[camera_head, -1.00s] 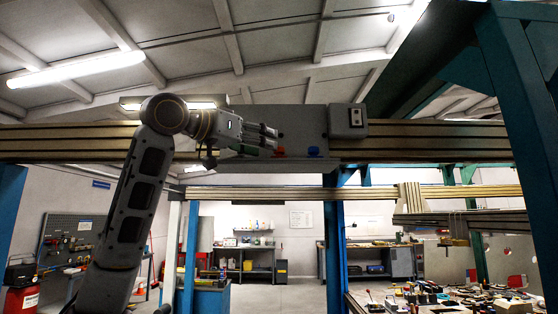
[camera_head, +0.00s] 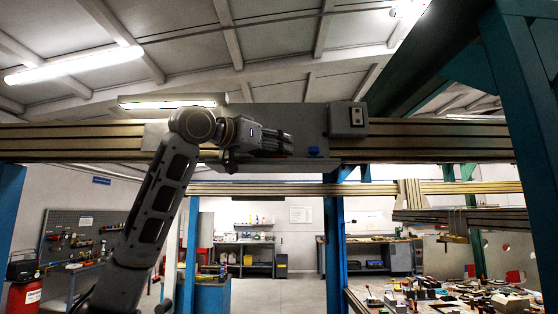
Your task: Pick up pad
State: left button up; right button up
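My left gripper (camera_head: 280,144) reaches in from the left, in front of the grey plate (camera_head: 303,120) on the overhead beam. Its fingers point right, just above the plate's lower ledge. They are small and dark, and I cannot tell whether they are open or shut on something. A small blue piece (camera_head: 313,152) sits on the ledge, a little right of the fingertips and apart from them. The red piece seen earlier beside it does not show now; the fingers cover that spot. I cannot tell which piece is the pad. My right gripper is not in view.
The long beam (camera_head: 425,142) runs across the view at gripper height. A grey box (camera_head: 347,119) is fixed to the plate's right end. Blue posts (camera_head: 334,250) stand below and at the right. A cluttered workbench (camera_head: 440,297) is at the lower right.

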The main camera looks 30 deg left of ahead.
aim_at(275, 157)
pick_arm(q)
jog(key=shift+c, duration=0.4)
grip_shut()
jog(key=shift+s+r, duration=0.1)
jog(key=shift+r, duration=0.1)
jog(key=shift+s+d+r, duration=0.1)
jog(key=shift+d+r, duration=0.05)
jog(key=shift+r, duration=3.25)
jog(key=s+d+b, duration=0.2)
jog(key=s+d, duration=0.3)
jog(key=s, duration=0.3)
jog(key=s+d+b, duration=0.3)
jog(key=s+d, duration=0.2)
jog(key=s, duration=0.3)
jog(key=shift+s+d, duration=0.15)
jog(key=shift+s, duration=0.2)
